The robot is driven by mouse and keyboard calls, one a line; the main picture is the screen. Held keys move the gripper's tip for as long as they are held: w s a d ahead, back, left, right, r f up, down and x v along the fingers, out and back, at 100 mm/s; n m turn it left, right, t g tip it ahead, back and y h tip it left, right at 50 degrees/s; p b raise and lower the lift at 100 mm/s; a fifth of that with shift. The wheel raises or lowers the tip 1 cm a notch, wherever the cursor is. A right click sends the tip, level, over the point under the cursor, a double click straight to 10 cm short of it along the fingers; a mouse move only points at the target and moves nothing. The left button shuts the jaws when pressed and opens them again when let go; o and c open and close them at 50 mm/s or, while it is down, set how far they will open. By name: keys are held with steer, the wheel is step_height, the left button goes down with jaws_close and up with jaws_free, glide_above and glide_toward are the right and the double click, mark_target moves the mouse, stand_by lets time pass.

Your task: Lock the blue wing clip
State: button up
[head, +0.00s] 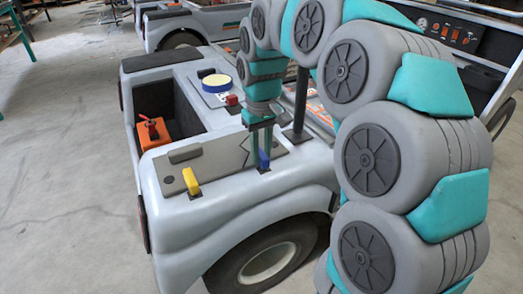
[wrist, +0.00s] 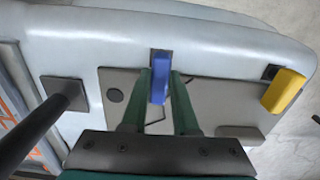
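The blue wing clip (wrist: 159,85) stands at the edge of the cart's grey panel (wrist: 215,98), its length pointing down in the wrist view. It also shows in the head view (head: 264,160) on the cart's front body. My gripper (wrist: 161,88) has its two green fingers on either side of the blue clip, their tips very close to it. I cannot tell whether they press on it. In the head view my gripper (head: 262,150) reaches straight down to the clip. A yellow clip (head: 190,181) stands at the panel's other end, also in the wrist view (wrist: 284,91).
A dark post (head: 298,105) rises close beside my gripper. An open bay (head: 163,100) holds an orange box with a red switch (head: 155,131). A round blue and cream knob (head: 216,83) and a red block (head: 231,100) sit behind. Concrete floor lies clear at left.

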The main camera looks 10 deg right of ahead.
mark_target(261, 154)
steer(key=o, duration=0.4)
steer(key=shift+o, duration=0.2)
steer(key=shift+r, duration=0.1)
steer(key=shift+r, duration=3.8)
steer(key=s+f+m, duration=0.1)
steer(key=s+f, duration=0.3)
steer(key=s, duration=0.6)
steer(key=s+d+f+m+g, duration=0.1)
steer(key=s+f, duration=0.4)
steer(key=s, duration=0.5)
steer(key=s+d+f+m, duration=0.1)
steer(key=s+f, duration=0.4)
steer(key=s, duration=0.6)
steer(key=shift+f+g, duration=0.25)
steer(key=shift+g, duration=0.15)
